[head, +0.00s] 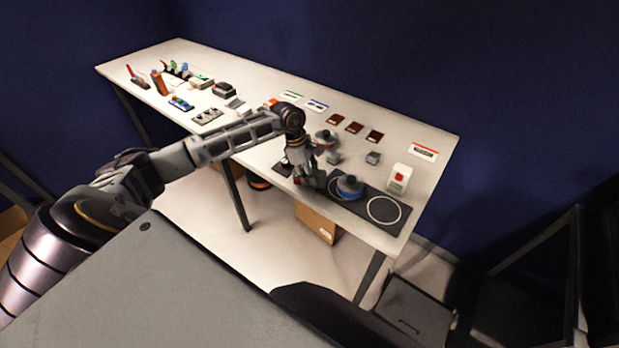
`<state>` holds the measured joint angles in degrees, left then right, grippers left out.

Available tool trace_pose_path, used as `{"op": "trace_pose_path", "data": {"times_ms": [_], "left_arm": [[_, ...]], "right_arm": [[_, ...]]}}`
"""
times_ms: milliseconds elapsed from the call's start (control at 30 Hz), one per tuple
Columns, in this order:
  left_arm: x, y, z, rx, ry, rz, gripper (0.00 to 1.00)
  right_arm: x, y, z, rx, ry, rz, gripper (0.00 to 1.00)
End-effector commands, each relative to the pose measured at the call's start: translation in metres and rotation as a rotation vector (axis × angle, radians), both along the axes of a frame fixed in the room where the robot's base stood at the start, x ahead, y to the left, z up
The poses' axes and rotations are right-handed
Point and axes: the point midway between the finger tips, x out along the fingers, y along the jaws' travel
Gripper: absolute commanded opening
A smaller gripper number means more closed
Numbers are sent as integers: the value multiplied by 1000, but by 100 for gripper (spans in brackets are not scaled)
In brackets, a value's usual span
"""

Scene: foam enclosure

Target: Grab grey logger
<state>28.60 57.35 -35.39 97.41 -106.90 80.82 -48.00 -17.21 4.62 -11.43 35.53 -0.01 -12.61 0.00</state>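Two small grey boxes lie on the white table: one grey box (373,158) stands clear to the right of my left gripper, and another grey box (334,158) is close beside the gripper's right side. I cannot tell from their looks which is the grey logger. My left gripper (311,182) points down over the left part of a black mat near the table's front edge. Its fingers are small and dark, so I cannot tell whether they are open or shut, or hold anything. My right gripper is not in view.
A blue-and-grey round pot (349,186) sits on the black mat (365,205), beside an empty white ring. Another round pot (325,140) stands behind the gripper. A white box with a red mark (399,177) is at right. Dark red tiles (354,128) lie behind.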

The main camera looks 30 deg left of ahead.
Motion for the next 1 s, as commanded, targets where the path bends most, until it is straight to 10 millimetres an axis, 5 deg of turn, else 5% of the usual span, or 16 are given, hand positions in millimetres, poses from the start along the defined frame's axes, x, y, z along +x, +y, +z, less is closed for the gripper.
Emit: {"op": "trace_pose_path", "data": {"times_ms": [167, 567, 1000], "left_arm": [[0, 0, 0, 0, 0, 0, 5], [1, 1, 6, 1, -2, 0, 5], [1, 0, 60, 0, -4, -1, 5]], "right_arm": [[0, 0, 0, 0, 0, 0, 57], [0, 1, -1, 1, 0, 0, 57], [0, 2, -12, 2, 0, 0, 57]]}}
